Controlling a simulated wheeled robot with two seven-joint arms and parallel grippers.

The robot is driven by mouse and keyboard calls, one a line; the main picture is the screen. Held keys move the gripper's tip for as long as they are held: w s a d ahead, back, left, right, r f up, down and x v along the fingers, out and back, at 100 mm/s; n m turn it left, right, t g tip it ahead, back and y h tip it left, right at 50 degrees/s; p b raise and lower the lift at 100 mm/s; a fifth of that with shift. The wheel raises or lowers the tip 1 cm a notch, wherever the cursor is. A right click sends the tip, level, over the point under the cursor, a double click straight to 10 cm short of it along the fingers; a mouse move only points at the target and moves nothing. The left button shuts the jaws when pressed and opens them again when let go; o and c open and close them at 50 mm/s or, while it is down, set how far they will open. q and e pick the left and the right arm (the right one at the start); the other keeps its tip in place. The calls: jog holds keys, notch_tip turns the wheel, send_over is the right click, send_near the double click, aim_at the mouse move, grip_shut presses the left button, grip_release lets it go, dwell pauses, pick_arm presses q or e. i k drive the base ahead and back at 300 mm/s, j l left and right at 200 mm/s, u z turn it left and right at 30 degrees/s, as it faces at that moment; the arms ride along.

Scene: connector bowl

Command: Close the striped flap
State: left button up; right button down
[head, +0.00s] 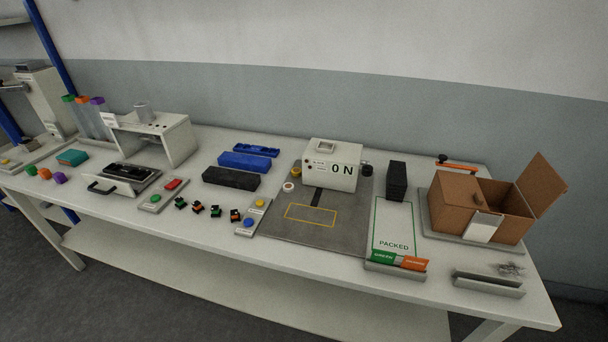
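A brown cardboard box (455,203) stands on a grey base plate (432,222) at the right end of the table. Its right flap (541,184) stands up and leans outward to the right. A brown panel covers the left part of the box, and the right part of the top is open. A white patch (484,227) is on the front side. I cannot make out stripes on any flap at this size. Neither of my grippers is in view.
A white tray marked PACKED (393,230) lies left of the box. A grey holder (487,283) stands in front of it, and an orange-handled tool (456,166) lies behind. A white machine (332,165) stands on a dark mat (278,226). Several small connectors lie mid-table.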

aim_at(541, 185)
jog(key=k+l, duration=0.15)
jog(key=l, duration=0.5)
jog(key=k+l, duration=0.1)
jog(key=l, duration=0.55)
jog(key=k+l+z, duration=0.1)
jog(key=l, duration=0.55)
jog(key=k+l, duration=0.15)
jog(key=l, duration=0.55)
jog(key=k+l, duration=0.1)
jog(key=l, duration=0.55)
